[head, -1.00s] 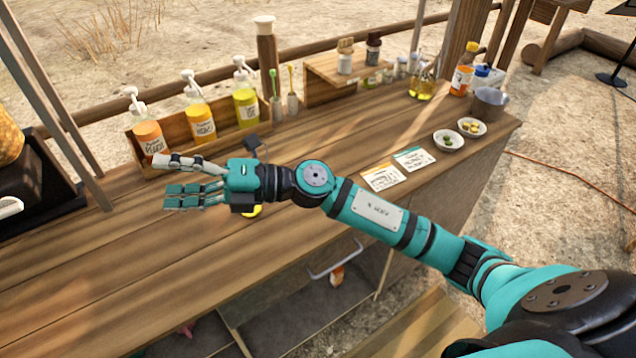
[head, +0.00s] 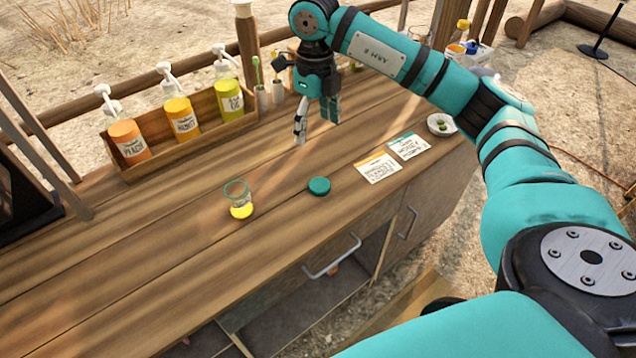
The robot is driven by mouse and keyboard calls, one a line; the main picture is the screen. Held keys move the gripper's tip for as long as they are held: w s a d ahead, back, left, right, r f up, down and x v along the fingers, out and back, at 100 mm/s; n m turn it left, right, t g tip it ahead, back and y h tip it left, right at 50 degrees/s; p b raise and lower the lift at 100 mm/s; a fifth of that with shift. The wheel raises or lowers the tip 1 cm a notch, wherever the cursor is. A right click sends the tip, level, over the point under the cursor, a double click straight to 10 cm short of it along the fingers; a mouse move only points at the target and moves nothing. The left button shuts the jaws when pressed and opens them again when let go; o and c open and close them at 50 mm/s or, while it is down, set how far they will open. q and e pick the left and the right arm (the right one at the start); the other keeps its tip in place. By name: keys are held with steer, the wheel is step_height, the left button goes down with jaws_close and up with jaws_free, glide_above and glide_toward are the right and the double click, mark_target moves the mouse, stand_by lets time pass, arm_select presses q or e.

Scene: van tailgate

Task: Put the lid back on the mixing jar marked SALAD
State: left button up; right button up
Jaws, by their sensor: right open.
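A small clear glass jar (head: 238,199) with yellow contents stands upright and open on the wooden counter. I can read no marking on it. A round teal lid (head: 319,187) lies flat on the counter to the right of the jar, apart from it. My right gripper (head: 317,138) points down above the counter, beyond the lid. Its fingers are apart with nothing between them. My left gripper is not in view.
A wooden rack (head: 185,137) with orange, yellow and green-yellow pump bottles stands at the back left. Two printed cards (head: 377,167) lie right of the lid. A small bowl (head: 441,124) stands near the right end. The counter around the jar and lid is clear.

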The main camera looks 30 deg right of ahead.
steer(key=p, duration=0.3)
glide_above(318, 183)
steer(key=f, duration=1.2)
steer(key=shift+a+f, duration=0.15)
steer(key=shift+a, duration=0.1)
steer(key=f, duration=0.2)
steer(key=f+p, duration=0.1)
steer(key=shift+s+d+f+p, duration=0.1)
steer(key=shift+d+f+p, duration=0.1)
steer(key=shift+f+p, duration=0.15)
steer(key=shift+f, duration=0.75)
steer(key=c, duration=0.8)
